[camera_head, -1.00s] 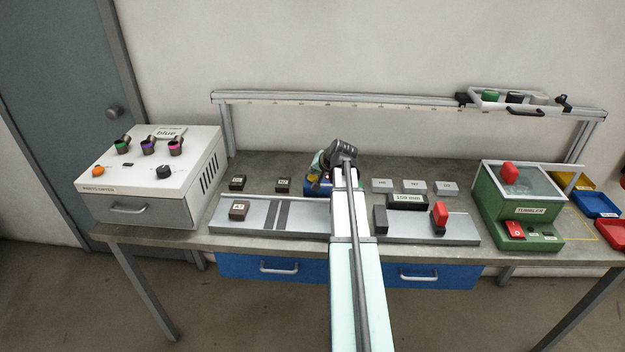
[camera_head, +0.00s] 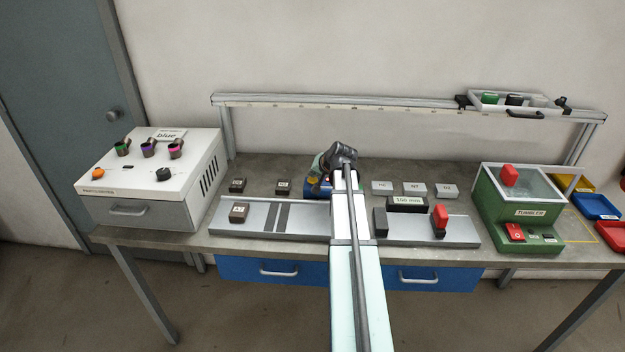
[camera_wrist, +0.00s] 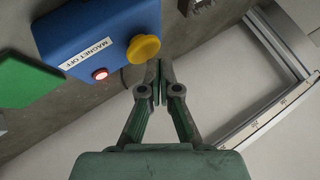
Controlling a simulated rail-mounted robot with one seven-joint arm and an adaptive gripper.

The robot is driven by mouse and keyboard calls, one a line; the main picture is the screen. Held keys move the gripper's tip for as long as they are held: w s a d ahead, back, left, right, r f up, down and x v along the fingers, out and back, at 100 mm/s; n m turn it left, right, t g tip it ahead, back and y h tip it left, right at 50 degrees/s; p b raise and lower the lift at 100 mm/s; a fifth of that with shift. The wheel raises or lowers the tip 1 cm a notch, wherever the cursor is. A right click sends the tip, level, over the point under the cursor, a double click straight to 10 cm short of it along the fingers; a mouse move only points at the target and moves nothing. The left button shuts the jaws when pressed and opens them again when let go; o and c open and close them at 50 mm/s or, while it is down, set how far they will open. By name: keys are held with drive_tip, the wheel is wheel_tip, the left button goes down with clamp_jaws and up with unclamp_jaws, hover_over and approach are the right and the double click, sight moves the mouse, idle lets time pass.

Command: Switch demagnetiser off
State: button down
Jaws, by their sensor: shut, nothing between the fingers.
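The demagnetiser is a blue box (camera_wrist: 90,28) in the upper left of the wrist view. It carries a round yellow button (camera_wrist: 143,48), a white label reading "MAGNET OFF" and a small red lamp (camera_wrist: 100,74) that looks lit. My gripper (camera_wrist: 158,82) is shut and empty, with its fingertips just beside the yellow button in the picture. I cannot tell whether they touch it. In the head view only a bit of the blue box (camera_head: 316,188) shows behind my arm, which hides the rest.
A green object (camera_wrist: 25,82) lies left of the blue box in the wrist view. In the head view, a metal rail (camera_head: 300,217) runs along the bench front, a white box with knobs (camera_head: 150,185) stands left, and a green tumbler (camera_head: 520,205) stands right.

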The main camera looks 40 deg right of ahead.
sight(314, 179)
drive_tip(key=shift+f, duration=0.15)
drive_tip(key=shift+f+b, duration=0.3)
drive_tip(key=shift+b, duration=0.05)
drive_tip(key=shift+f, duration=0.15)
idle(0.6)
drive_tip(key=shift+r, duration=0.7)
drive_tip(key=shift+r+p, duration=1.7)
drive_tip(key=shift+r, duration=1.25)
